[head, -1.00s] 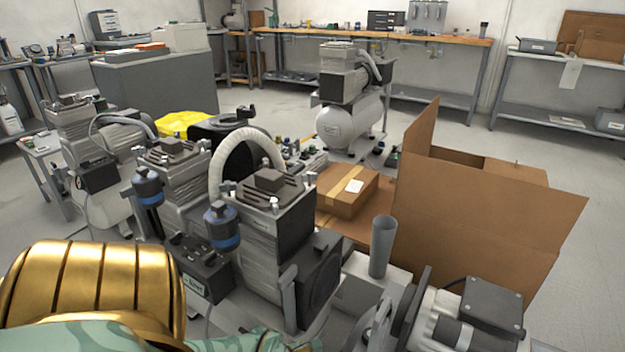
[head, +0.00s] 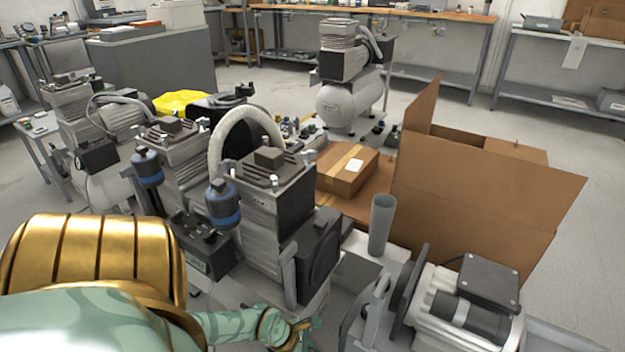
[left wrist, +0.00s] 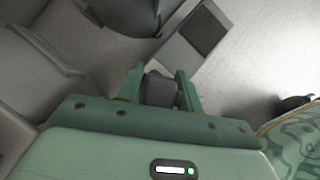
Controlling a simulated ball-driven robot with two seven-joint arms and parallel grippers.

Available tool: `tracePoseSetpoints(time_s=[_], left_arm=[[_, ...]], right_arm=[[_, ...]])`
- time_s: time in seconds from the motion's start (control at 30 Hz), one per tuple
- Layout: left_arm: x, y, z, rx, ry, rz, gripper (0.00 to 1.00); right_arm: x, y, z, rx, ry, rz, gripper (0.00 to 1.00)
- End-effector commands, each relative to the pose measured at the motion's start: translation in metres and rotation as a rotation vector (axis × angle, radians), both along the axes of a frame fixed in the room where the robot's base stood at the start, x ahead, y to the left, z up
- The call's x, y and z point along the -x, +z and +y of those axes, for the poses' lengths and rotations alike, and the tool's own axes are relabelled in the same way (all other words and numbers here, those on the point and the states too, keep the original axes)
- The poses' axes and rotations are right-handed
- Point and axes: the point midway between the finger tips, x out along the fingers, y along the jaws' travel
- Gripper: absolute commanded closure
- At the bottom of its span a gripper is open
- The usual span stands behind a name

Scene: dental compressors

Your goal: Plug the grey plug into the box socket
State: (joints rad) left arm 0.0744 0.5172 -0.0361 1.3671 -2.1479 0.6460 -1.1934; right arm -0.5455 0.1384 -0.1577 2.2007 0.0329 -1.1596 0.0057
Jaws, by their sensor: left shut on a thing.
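My left gripper (head: 302,334) is at the bottom of the head view, low in front of the nearest compressor (head: 262,205). In the left wrist view its two green fingers (left wrist: 160,76) are shut on a dark grey block, which I take as the grey plug (left wrist: 160,91). The plug's far end and any cable are not clear. A black box (head: 203,245) sits low between the front compressors in the head view. I cannot make out a socket on it. My right gripper is not in view.
A motor with a dark terminal box (head: 488,280) stands at the lower right, beside a grey tube (head: 381,225). An open cardboard box (head: 480,195) and a taped carton (head: 347,170) are behind. In the left wrist view, pale floor (left wrist: 255,45) shows beyond the fingers.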

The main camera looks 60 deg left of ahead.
Motion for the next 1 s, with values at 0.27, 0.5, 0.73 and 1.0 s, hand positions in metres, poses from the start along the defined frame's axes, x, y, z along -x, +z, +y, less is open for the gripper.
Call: tracePoseSetpoints(time_s=[0.27,0.5,0.73,1.0], left_arm=[[-0.0003,0.0002,0.0001,0.000,-0.001,0.000,0.88],[-0.0001,-0.0014,0.0001,0.000,-0.001,0.000,0.88],[-0.0001,-0.0040,0.0000,-0.001,-0.002,-0.001,0.56],[-0.0002,-0.0036,0.0000,0.000,-0.001,0.000,0.39]], right_arm=[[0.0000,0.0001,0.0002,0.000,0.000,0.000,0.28],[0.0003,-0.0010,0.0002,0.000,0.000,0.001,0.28],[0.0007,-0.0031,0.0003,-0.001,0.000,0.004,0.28],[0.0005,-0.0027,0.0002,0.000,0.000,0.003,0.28]])
